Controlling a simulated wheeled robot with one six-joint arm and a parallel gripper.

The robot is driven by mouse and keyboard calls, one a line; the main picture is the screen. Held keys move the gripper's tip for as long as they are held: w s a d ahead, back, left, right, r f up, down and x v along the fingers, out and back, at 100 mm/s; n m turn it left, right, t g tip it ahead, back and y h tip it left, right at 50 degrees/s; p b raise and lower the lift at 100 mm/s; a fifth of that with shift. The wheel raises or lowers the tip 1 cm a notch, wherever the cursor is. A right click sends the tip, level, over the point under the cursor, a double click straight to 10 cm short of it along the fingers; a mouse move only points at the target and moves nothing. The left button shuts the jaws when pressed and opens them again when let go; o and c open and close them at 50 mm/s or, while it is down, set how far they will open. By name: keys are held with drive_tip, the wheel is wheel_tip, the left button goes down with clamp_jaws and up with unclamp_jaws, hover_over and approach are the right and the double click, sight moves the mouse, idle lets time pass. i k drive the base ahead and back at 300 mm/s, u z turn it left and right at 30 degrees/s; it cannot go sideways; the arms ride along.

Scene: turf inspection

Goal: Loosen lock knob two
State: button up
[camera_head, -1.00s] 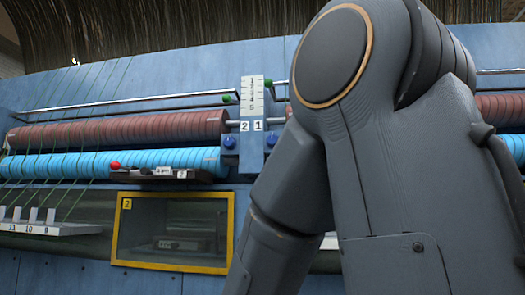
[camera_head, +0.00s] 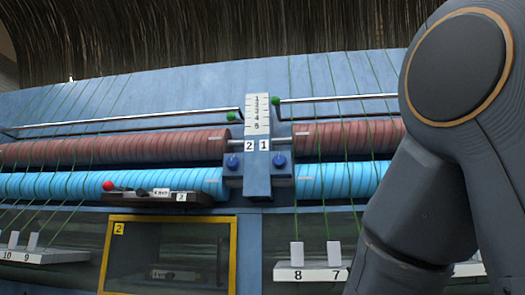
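Two blue lock knobs sit below the number plates on the central blue bracket. The left knob (camera_head: 232,162) is under the plate marked 2 (camera_head: 249,145). The right knob (camera_head: 279,160) is under the plate marked 1 (camera_head: 264,144). Nothing touches either knob in this view. My arm fills the right side of the picture, clear of the knobs. My gripper is outside the picture, so its state does not show.
Brown rollers (camera_head: 120,148) and light-blue rollers (camera_head: 70,185) run across the machine with green strands. A red-tipped lever (camera_head: 108,186) stands at the left. A yellow-framed window (camera_head: 233,255) marked 2 is below. White-tabbed holders (camera_head: 310,273) sit lower right.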

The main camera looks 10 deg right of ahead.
sight(233, 163)
drive_tip(key=u, duration=2.3)
drive_tip(key=i, duration=0.55)
drive_tip(key=z, duration=3.45)
